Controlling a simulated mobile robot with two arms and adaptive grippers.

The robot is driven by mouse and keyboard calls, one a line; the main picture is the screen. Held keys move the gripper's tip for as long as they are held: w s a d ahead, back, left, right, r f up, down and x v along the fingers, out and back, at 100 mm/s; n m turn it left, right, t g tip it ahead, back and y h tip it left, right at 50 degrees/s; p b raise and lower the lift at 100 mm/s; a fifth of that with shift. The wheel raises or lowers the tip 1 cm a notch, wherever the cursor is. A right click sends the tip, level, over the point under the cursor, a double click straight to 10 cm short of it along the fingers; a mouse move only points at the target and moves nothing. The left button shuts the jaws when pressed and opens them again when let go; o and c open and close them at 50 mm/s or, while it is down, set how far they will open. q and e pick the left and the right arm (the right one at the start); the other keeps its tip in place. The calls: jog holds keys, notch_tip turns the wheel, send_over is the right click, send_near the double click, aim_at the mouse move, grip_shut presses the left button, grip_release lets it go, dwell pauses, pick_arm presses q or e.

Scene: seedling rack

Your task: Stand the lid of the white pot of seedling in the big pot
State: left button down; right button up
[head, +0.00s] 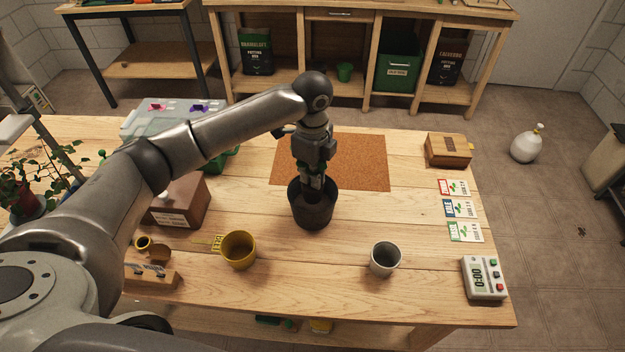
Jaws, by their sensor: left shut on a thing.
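The white pot (385,259) stands open, with no lid on it, at the front right of the wooden table. The big pot (312,212) is dark and stands upright at the middle of the table, by the front edge of a cork mat. My left gripper (312,184) points down into the mouth of the big pot. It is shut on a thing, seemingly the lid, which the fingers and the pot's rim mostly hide. I cannot tell whether that thing touches the pot's floor. My right gripper is not in view.
A yellow pot (238,250) stands left of the white pot. The cork mat (358,165) lies behind the big pot. A wooden box (448,150), seed packets (459,209) and a timer (484,278) line the right side. A brown box (180,203) stands left, partly behind my arm.

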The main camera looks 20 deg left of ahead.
pick_arm(q)
jog(key=shift+w+a+f, duration=0.15)
jog(key=shift+w+f, duration=0.25)
jog(key=shift+f, duration=0.1)
notch_tip(320, 180, down, 2)
jog(key=shift+f+p, duration=0.15)
jog(key=shift+p, duration=0.55)
jog(key=shift+f, duration=0.45)
jog(key=shift+f, duration=0.1)
jog(key=c, duration=1.6)
grip_release()
jog(key=shift+c, duration=0.2)
notch_tip(320, 180, up, 12)
jog(key=b, duration=0.1)
jog(key=shift+b, duration=0.4)
